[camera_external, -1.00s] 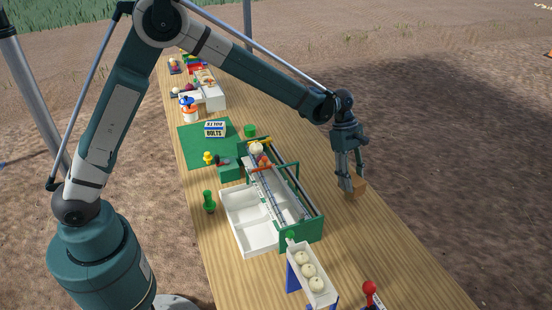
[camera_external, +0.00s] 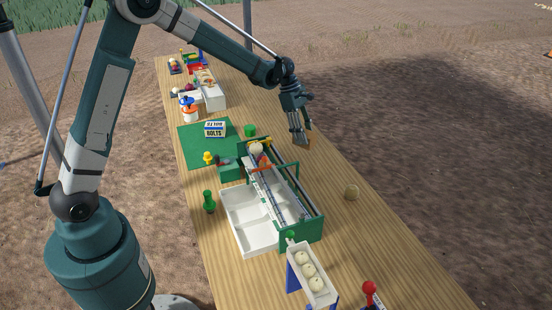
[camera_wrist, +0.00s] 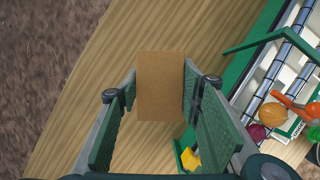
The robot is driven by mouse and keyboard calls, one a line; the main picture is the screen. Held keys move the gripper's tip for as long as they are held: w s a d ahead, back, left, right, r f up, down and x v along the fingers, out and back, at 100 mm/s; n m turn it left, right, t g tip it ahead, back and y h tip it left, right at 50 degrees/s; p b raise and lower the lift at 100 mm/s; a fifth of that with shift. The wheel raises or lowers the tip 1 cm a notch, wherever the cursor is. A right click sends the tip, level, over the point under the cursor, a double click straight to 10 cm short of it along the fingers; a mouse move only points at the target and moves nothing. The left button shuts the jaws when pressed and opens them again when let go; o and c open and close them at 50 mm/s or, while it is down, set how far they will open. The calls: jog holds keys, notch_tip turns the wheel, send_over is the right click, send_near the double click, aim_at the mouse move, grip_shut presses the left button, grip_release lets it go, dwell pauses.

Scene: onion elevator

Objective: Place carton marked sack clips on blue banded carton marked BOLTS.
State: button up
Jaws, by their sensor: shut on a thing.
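My gripper (camera_external: 299,139) is shut on a plain brown carton (camera_wrist: 160,85), held between its two fingers above the right part of the table. The carton's edge also shows beside the fingertips in the external view (camera_external: 309,139). No marking can be read on the face I see. The carton marked BOLTS (camera_external: 215,131), white with a blue band, sits on a green mat (camera_external: 193,150), left of and apart from my gripper. It is not visible in the wrist view.
The green-framed roller conveyor (camera_external: 312,232) stands between my base and the right table edge, beside a white divided tray (camera_external: 262,239). A green cylinder (camera_external: 250,130) stands between the BOLTS carton and my gripper.

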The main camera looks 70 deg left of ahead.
jog(key=s+a+r+n, duration=0.1)
jog(key=s+a, duration=0.3)
jog(key=a, duration=0.4)
jog(key=s+a+n+t+y+p, duration=0.1)
jog(key=s+a+n, duration=0.1)
jog(key=s+a, duration=0.45)
jog(key=s+a+r+n, duration=0.1)
jog(key=s+a, duration=0.2)
jog(key=a, duration=0.7)
jog(key=s+a+r+n+t+y+p, duration=0.1)
jog(key=s+a+r+n, duration=0.1)
jog(key=s+a, duration=1.4)
jog(key=shift+s+a+n, duration=0.4)
jog(key=shift+s+n, duration=0.3)
jog(key=shift+f, duration=0.15)
send_near(219, 124)
jog(key=shift+w+d, duration=0.45)
jog(key=shift+w, duration=0.3)
jog(key=shift+f, duration=1.8)
jog(key=shift+f, duration=0.2)
